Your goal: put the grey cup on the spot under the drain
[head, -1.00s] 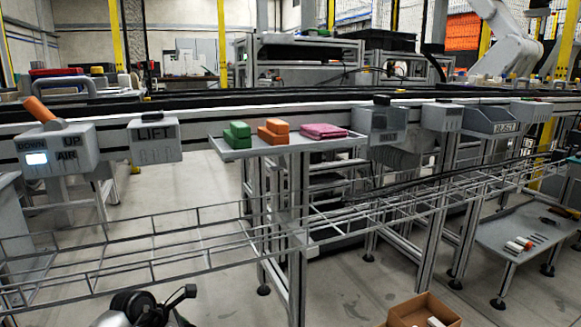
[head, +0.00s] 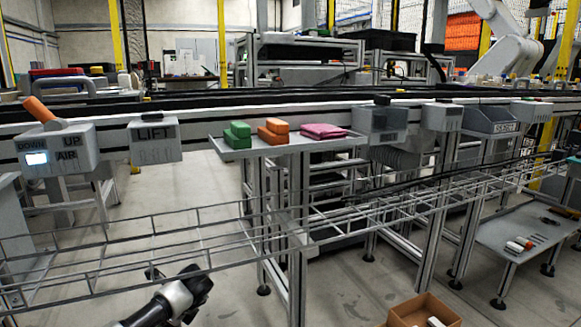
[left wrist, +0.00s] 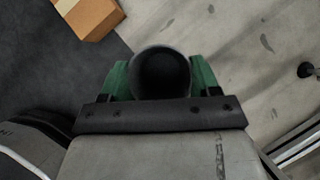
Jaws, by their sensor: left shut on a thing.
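In the left wrist view my left gripper (left wrist: 161,82) has its green fingers on both sides of a round dark-grey thing, the grey cup (left wrist: 161,72). It is shut on the cup, which is seen end-on with a dark round middle and a paler rim. In the head view my arm (head: 175,302) reaches in at the bottom, below the wire rack; the fingers and cup cannot be made out there. I cannot pick out the drain or the spot under it. My right gripper is not in view.
A wire rack (head: 150,235) runs across in front of my arm. Behind it a shelf (head: 228,150) holds green (head: 237,136), orange (head: 273,133) and pink (head: 322,131) things. A cardboard box (head: 425,308) stands on the floor at right and shows in the left wrist view (left wrist: 88,18).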

